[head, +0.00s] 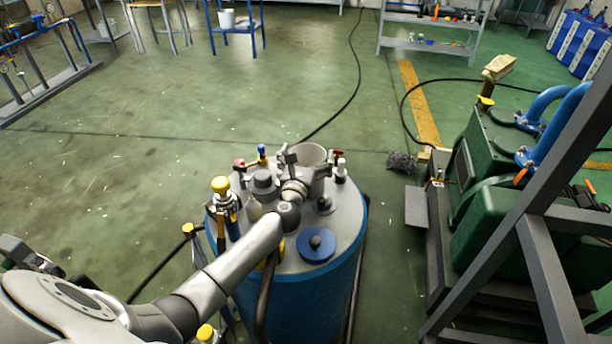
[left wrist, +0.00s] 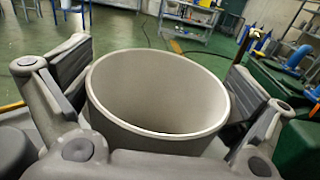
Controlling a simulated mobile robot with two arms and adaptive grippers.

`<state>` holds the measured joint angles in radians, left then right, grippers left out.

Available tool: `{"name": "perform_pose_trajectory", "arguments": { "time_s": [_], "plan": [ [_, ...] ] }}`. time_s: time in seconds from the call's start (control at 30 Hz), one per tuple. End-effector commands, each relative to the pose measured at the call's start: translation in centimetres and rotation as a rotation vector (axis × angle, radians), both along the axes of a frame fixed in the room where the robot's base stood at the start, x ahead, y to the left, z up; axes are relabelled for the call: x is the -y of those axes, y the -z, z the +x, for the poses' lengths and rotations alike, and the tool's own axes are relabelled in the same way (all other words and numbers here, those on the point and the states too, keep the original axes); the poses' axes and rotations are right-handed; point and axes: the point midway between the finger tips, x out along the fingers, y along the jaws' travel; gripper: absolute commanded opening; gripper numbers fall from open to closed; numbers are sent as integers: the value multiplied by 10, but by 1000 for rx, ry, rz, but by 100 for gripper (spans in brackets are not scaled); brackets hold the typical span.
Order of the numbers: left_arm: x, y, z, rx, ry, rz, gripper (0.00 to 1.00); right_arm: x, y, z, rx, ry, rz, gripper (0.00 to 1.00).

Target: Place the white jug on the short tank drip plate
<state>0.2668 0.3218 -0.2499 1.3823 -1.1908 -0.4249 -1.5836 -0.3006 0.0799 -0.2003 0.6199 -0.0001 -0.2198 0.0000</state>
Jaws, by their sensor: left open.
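A pale grey-white open-topped jug (head: 312,152) stands over the top of the blue tank (head: 300,300) in the head view. Its round rim and empty-looking inside fill the middle of the left wrist view (left wrist: 155,100). My left gripper (head: 306,166) is open around the jug, with one finger on each side. In the left wrist view a gap shows beside the left finger; contact on the right is unclear. The jug's base is hidden by my gripper. I cannot make out which surface is the drip plate.
Valves and fittings crowd the tank lid, with a yellow-capped one (head: 221,186) at left and a blue disc (head: 316,246) in front. A dark metal frame (head: 490,240) and green machine (head: 480,160) stand at right. Open green floor lies behind and left.

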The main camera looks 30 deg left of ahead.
Motion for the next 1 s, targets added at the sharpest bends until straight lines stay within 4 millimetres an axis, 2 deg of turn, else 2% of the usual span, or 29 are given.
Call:
{"name": "perform_pose_trajectory", "arguments": {
  "time_s": [0.23,0.7,1.0],
  "plan": [
    [0,0,1,-1,0,0,100,1,0,1,1,0,-1,38],
    [0,0,1,0,0,-1,42,1,0,1,1,0,-1,38],
    [0,-6,1,1,0,-2,42,1,-4,1,1,0,-1,38]
  ]
}}
